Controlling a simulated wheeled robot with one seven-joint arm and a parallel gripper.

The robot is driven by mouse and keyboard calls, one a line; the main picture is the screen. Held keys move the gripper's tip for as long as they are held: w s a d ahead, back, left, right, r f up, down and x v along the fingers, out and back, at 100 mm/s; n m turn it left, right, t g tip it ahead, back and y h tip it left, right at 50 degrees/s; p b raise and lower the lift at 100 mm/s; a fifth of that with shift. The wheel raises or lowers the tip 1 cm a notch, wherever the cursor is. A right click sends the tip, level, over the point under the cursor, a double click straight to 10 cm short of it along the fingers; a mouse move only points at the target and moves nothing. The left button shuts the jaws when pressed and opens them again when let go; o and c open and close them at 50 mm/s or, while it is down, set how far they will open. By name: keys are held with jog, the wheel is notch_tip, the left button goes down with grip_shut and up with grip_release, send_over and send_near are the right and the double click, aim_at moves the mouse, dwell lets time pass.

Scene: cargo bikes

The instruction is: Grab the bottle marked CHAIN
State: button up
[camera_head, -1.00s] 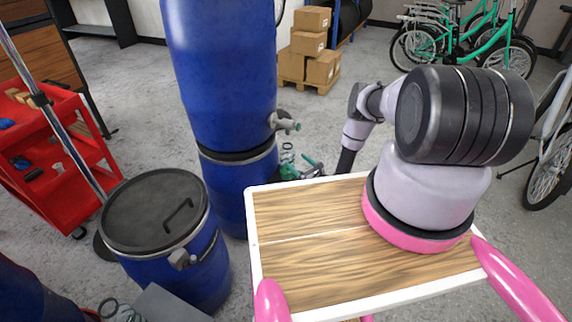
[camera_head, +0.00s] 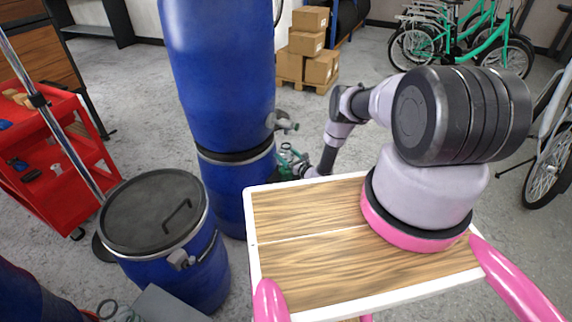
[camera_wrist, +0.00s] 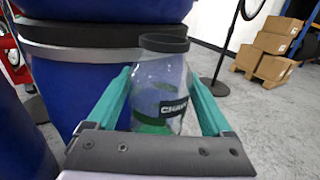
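A clear bottle (camera_wrist: 158,85) with a black cap and a dark label reading CHAN or CHAIN stands upright in the wrist view, with green at its bottom. My gripper (camera_wrist: 160,75) is open, with one teal finger on each side of the bottle. I cannot tell whether either finger touches it. The gripper's dark palm hides the front of the bottle's base. In the head view my gripper (camera_head: 290,163) is beside the blue drums, behind my wooden top; the bottle is hard to make out there.
Stacked blue drums (camera_head: 222,75) stand close to the gripper. A lidded blue drum (camera_head: 200,265) is at the lower left, near a red cart (camera_head: 55,185). Cardboard boxes (camera_head: 308,43) sit on a pallet behind. Bikes (camera_head: 455,45) stand at the back right. Grey floor lies open between.

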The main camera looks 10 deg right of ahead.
grip_shut()
jog(key=shift+r, duration=0.1)
